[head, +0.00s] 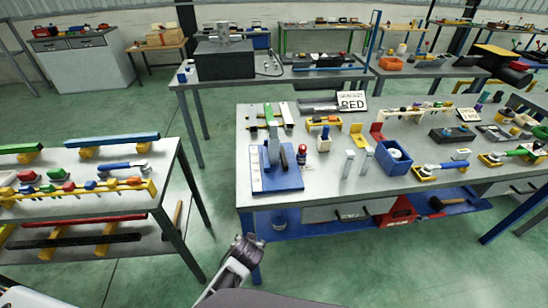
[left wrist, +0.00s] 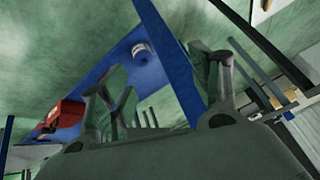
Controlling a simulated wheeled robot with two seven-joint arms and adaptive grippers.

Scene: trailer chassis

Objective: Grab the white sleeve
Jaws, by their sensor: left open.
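A white round piece (head: 397,154), possibly the sleeve, sits in a blue bin (head: 388,168) on the workbench (head: 325,178). Two pale upright posts (head: 348,163) stand left of the bin. A small round piece with a whitish top (head: 279,218) is on the blue lower shelf; it also shows in the left wrist view (left wrist: 142,52). I cannot tell for certain which is the white sleeve. My left gripper (head: 253,240) is low, in front of the bench's front-left leg. It is open and empty in the left wrist view (left wrist: 162,88). My right gripper is not in view.
A blue bench leg (left wrist: 172,60) crosses behind my fingers. A blue press-like fixture (head: 277,180) stands at the bench's left corner. A red case (head: 400,212) is on the lower shelf. A rack table (head: 170,165) stands at left, with open green floor (head: 215,190) between.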

